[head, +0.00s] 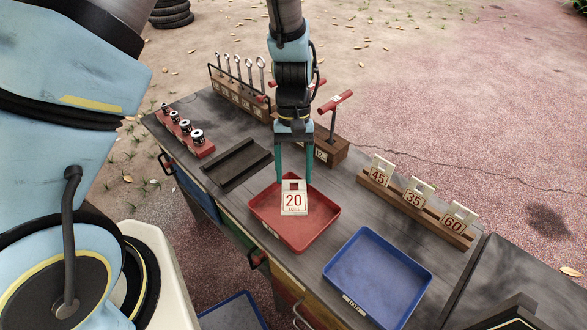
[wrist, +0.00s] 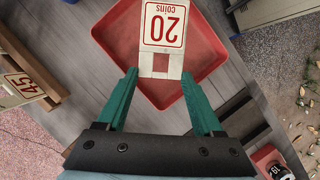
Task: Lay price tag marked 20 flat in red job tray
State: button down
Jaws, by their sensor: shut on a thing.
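The price tag marked 20 (head: 293,201) is a cream card with red digits and a square cut-out near its top. My gripper (head: 294,181) is shut on the tag's edges near the cut-out end. The red job tray (head: 322,230) lies on the cart top, and the tag shows over its inside. In the wrist view the tag (wrist: 164,28) reaches out from between the green fingertips (wrist: 160,73), with the red tray (wrist: 118,38) behind it. I cannot tell how far the tag is above the tray floor. The tray looks otherwise empty.
A blue tray (head: 378,275) sits right of the red one. A wooden rack (head: 409,206) behind holds tags 45, 35 and 60. A dark shallow tray (head: 237,164), a red socket holder (head: 194,143), a wrench rack (head: 240,97) and a block with a red T-handle (head: 331,149) stand leftward.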

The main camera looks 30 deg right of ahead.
jog(key=shift+f+b, duration=1.9)
jog(key=shift+f, duration=0.7)
grip_release()
jog(key=b+v, duration=0.1)
jog(key=v, duration=0.9)
jog(key=shift+r, duration=0.4)
jog(key=shift+w, duration=0.2)
